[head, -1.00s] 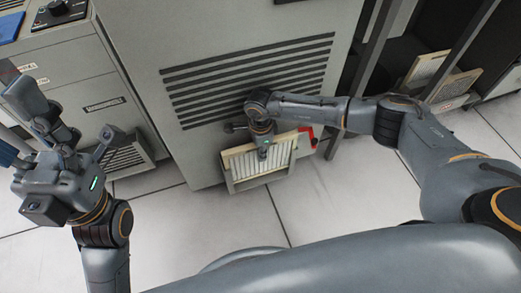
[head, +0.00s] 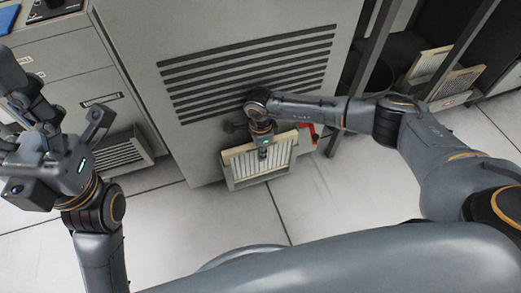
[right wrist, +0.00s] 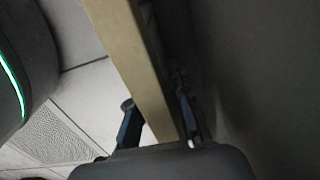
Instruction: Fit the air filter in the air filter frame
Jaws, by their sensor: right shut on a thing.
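The air filter (head: 245,166) is a white pleated panel with a cream rim. It stands at the lower front of the big grey cabinet, and its rim also shows as a tan bar in the right wrist view (right wrist: 135,62). The grey air filter frame (head: 262,178) shows around its lower edge; I cannot tell whether the filter is fully seated in it. My right gripper (head: 264,150) is shut on the filter's top rim, with a finger on each side in the right wrist view (right wrist: 160,120). My left gripper (head: 55,100) is open and empty at the left, away from the filter.
The vented cabinet (head: 205,60) rises behind the filter. A red part (head: 308,133) sits right of the filter. More cream-rimmed panels (head: 435,72) lean at the upper right. A drawer unit (head: 85,85) stands at the left. The floor in front is clear.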

